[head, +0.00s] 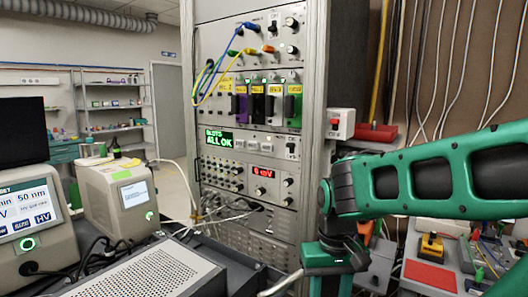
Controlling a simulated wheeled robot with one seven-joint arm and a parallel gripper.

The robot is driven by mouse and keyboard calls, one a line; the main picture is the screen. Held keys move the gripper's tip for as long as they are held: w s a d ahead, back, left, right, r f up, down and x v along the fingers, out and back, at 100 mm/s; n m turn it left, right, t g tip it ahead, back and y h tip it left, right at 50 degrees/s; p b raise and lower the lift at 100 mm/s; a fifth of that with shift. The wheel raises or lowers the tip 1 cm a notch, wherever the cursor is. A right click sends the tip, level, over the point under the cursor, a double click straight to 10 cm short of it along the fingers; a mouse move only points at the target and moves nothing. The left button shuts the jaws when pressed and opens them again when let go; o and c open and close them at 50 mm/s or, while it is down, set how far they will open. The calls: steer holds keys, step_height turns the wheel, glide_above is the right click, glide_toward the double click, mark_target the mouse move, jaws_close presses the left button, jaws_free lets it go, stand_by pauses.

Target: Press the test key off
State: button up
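I cannot make out which control is the test key, as labels on the tall equipment rack (312,90) are too small to read. One of its panels has a green display (219,139) reading "ALL OK" with a row of small buttons (253,143) beside it. A black rocker switch (291,148) sits at that panel's right. Below is a red-lit readout (263,171) with knobs. My green arm comes in from the right and bends down in front of the rack's lower right. My gripper (285,284) is low in the view, mostly cut off; its opening is unclear.
A white box with a red button (336,122) is on the rack's right side. Coloured cables hang across the upper panels. Two instruments with screens (35,222) (124,195) stand at left. A perforated metal case (150,275) fills the front. A cluttered bench is at right.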

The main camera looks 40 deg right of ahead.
jaws_close()
stand_by(1.5)
